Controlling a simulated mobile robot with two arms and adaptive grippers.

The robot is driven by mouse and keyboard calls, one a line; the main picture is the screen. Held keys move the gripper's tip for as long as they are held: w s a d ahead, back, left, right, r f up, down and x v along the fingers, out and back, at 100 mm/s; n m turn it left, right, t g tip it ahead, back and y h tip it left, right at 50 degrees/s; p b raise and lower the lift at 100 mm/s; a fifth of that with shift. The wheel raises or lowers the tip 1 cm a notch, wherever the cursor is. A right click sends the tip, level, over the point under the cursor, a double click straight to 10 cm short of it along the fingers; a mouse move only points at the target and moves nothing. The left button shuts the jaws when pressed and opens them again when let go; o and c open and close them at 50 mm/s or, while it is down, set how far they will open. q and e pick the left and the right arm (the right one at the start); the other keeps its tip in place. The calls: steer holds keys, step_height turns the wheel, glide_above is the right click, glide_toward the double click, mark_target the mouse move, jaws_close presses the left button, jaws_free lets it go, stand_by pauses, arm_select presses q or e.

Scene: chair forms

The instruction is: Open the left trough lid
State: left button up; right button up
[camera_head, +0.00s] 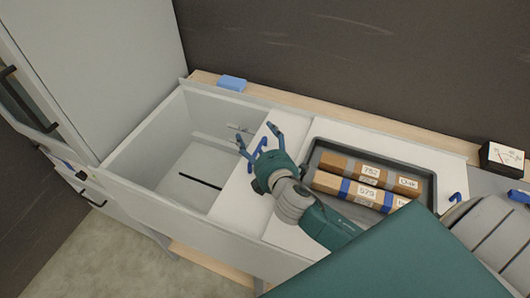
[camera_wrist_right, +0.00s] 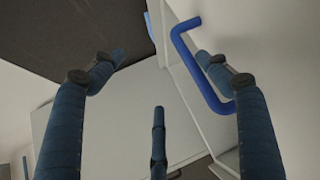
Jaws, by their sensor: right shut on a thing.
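The left trough (camera_head: 160,150) is a white, deep box on the left of the head view. Its left part is uncovered and its inside shows. The white lid (camera_head: 233,198) lies to the right of this opening, partly hidden by my right arm. A blue bar handle (camera_head: 257,150) stands on the lid; it also shows in the wrist view (camera_wrist_right: 200,72), against the right-hand finger. My right gripper (camera_head: 258,143) is at the handle and shut on it, with its fingers spread around it. My left gripper is not in view.
A dark grey tray (camera_head: 436,190) with labelled wooden blocks (camera_head: 365,170) sits right of the lid. A blue block (camera_head: 232,83) lies on the wooden back ledge. A small box (camera_head: 503,158) stands at the far right. A white cabinet (camera_head: 95,60) borders the trough's left.

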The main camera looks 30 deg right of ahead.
steer(key=r, duration=0.1)
steer(key=a+r, duration=0.1)
steer(key=shift+r+t, duration=0.3)
steer(key=shift+r, duration=0.05)
steer(key=v, duration=0.3)
steer(key=shift+s+a+r, duration=0.1)
steer(key=shift+s+a, duration=0.05)
steer(key=shift+a, duration=0.25)
steer(key=c, duration=0.5)
steer(key=shift+o, duration=0.2)
steer(key=shift+d+f+p+v, duration=0.1)
steer(key=shift+f+p+v, duration=0.1)
steer(key=shift+v, duration=0.75)
steer(key=shift+d+f+p+v, duration=0.1)
steer(key=shift+f+v, duration=0.1)
steer(key=shift+v, duration=0.75)
steer(key=shift+d+f+p+v, duration=0.1)
steer(key=shift+f+v, duration=0.1)
steer(key=shift+v, duration=0.75)
steer(key=shift+s, duration=0.1)
